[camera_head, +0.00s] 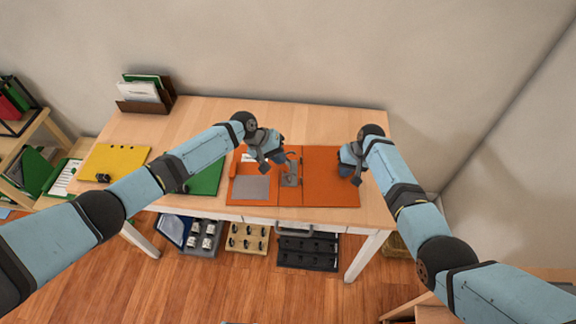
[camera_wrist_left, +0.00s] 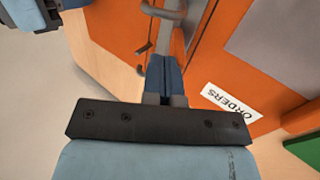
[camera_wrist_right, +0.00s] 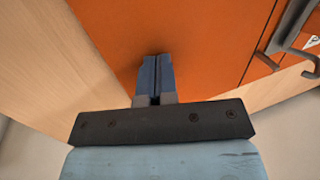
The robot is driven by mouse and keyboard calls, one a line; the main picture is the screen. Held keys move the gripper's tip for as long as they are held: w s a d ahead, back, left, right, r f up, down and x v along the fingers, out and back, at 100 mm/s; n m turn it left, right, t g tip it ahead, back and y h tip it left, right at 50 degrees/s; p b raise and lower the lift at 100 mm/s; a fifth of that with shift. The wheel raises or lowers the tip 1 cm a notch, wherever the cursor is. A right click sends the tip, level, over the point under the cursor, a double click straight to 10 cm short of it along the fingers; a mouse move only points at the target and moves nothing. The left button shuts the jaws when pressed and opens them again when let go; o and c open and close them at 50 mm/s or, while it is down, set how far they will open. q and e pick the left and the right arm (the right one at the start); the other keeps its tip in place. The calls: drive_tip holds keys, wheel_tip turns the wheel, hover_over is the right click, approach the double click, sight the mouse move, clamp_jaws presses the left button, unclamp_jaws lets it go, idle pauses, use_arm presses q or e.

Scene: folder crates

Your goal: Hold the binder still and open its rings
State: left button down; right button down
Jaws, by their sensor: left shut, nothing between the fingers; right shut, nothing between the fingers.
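The orange binder (camera_head: 330,190) lies open and flat on the table, with a metal ring strip (camera_head: 290,176) along its spine. In the left wrist view, curved metal prongs (camera_wrist_left: 165,11) rise from the strip. Prongs also show at the right edge of the right wrist view (camera_wrist_right: 268,61). I cannot tell for sure whether the rings are open or closed. My left gripper (camera_head: 279,159) is shut and empty, with its tips at the far end of the ring strip. My right gripper (camera_head: 350,172) is shut and empty over the binder's right cover; contact is unclear.
An ORDERS label (camera_wrist_left: 229,103) and a grey panel (camera_head: 251,188) are on the binder's left cover. A green folder (camera_head: 206,180) and a yellow folder (camera_head: 114,160) lie to the left. A file holder (camera_head: 146,101) stands at the back left. The table's back (camera_head: 310,116) is clear.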

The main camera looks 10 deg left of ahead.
use_arm(q)
drive_tip(key=shift+a+f, duration=0.1)
drive_tip(key=shift+a, duration=0.1)
idle(0.3)
drive_tip(key=shift+s+a+f, duration=0.1)
drive_tip(key=shift+a+f, duration=0.2)
drive_tip(key=shift+a, duration=0.3)
drive_tip(key=shift+s+a+f, duration=0.1)
drive_tip(key=shift+a+f, duration=0.15)
drive_tip(key=shift+a, duration=0.35)
wheel_tip(320, 180, up, 7)
drive_tip(key=d, duration=0.1)
drive_tip(key=shift+d, duration=0.25)
drive_tip(key=shift+w+r, duration=0.1)
idle(0.4)
